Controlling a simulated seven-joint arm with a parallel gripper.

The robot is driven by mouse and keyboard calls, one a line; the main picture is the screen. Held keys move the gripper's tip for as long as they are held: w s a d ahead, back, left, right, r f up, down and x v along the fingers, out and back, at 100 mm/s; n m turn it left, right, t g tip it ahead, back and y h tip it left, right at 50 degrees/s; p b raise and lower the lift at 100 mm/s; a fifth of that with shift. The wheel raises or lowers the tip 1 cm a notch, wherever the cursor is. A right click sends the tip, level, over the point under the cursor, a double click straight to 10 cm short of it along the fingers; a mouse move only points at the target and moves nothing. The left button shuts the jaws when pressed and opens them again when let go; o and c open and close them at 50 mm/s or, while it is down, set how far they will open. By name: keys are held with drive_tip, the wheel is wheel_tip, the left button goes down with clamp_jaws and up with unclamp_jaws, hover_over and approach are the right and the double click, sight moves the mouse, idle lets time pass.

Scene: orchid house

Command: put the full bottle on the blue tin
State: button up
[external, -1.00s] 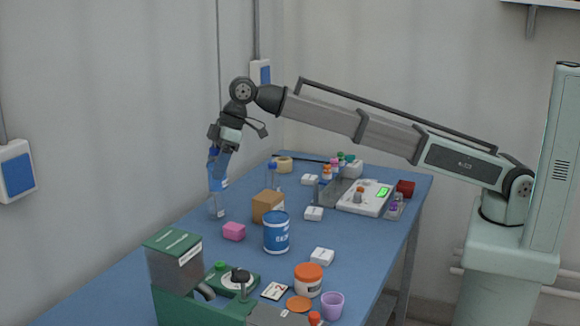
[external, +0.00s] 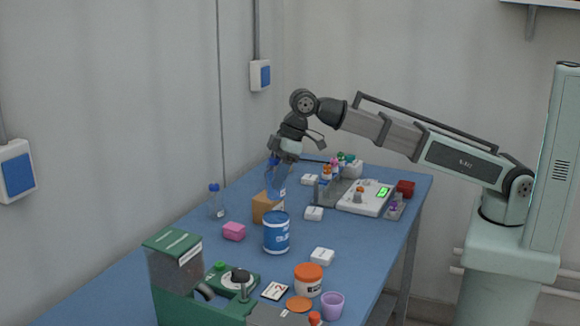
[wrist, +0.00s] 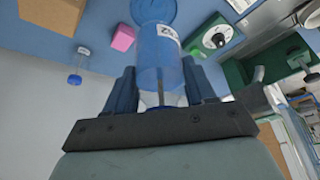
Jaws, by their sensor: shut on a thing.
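My gripper (external: 284,158) is shut on a bluish see-through bottle (external: 277,183) with a pale label. The held bottle (wrist: 158,55) hangs between the blue fingers in the wrist view. In the external view its lower end appears just above and behind the blue tin (external: 276,236), which stands upright with a white label. A blue round top, apparently the tin (wrist: 155,9), shows beyond the bottle in the wrist view. A second, clear bottle with a blue cap (external: 216,204) stands at the table's left edge; it also shows in the wrist view (wrist: 76,67).
A pink block (external: 234,231) is left of the tin. A green machine (external: 175,262) and an orange-lidded jar (external: 308,280) are in front. A white device (external: 366,198) is at the right.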

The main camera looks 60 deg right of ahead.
sight(276, 194)
drive_tip(key=shift+f, duration=2.75)
drive_tip(key=o, duration=1.1)
drive_tip(key=shift+f, duration=0.15)
drive_tip(key=shift+o, duration=0.2)
drive_tip(key=v, duration=1.2)
